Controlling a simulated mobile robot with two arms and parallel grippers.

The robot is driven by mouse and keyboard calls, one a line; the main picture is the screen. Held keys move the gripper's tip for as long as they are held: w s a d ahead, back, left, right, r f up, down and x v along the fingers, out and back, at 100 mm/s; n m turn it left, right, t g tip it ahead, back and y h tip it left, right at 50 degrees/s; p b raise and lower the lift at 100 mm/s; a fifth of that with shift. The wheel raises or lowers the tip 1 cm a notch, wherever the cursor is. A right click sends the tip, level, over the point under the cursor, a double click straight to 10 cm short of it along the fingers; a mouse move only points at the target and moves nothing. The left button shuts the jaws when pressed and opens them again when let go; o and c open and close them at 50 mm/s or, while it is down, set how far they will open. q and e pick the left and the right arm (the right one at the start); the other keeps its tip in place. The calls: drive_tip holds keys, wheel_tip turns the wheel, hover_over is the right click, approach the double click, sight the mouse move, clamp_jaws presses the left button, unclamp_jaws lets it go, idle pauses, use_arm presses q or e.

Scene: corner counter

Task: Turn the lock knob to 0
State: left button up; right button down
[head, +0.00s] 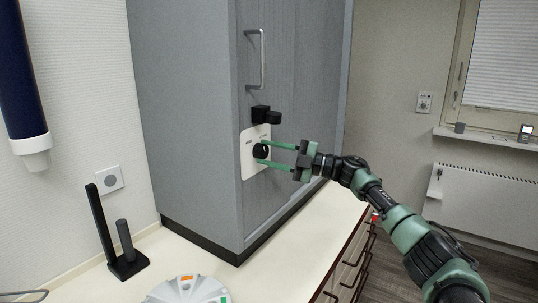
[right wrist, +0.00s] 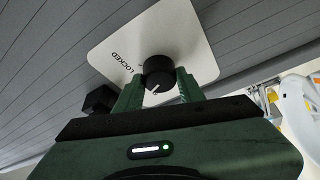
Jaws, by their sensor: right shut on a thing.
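The black lock knob (head: 261,151) sits on a white plate (head: 246,158) on the front of the grey cabinet. My right gripper (head: 268,154) reaches it from the right, its two green fingers on either side of the knob and shut on it. In the right wrist view the knob (right wrist: 158,73) stands between the fingertips (right wrist: 157,85), with a pale pointer line on its face. The word LOCKED shows on the plate (right wrist: 190,30) to the left of the knob; other markings are hidden or too small to read. My left gripper is not in view.
A black latch block (head: 266,115) and a metal handle (head: 262,60) are above the plate on the cabinet. The cream counter (head: 280,262) holds a black stand (head: 122,245) and a round grey-white object (head: 187,291). Drawers with handles are below the counter's right edge.

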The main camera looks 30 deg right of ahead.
drive_tip(key=shift+n+g+h+p, duration=0.4)
drive_tip(key=shift+n+g, duration=0.4)
drive_tip(key=shift+n, duration=1.5)
drive_tip(key=c, duration=0.9)
unclamp_jaws()
drive_tip(key=b+v, duration=0.3)
drive_tip(key=v, duration=0.4)
drive_tip(key=shift+s+d+r, duration=0.1)
drive_tip(key=shift+s+d, duration=0.2)
drive_tip(key=shift+s, duration=0.05)
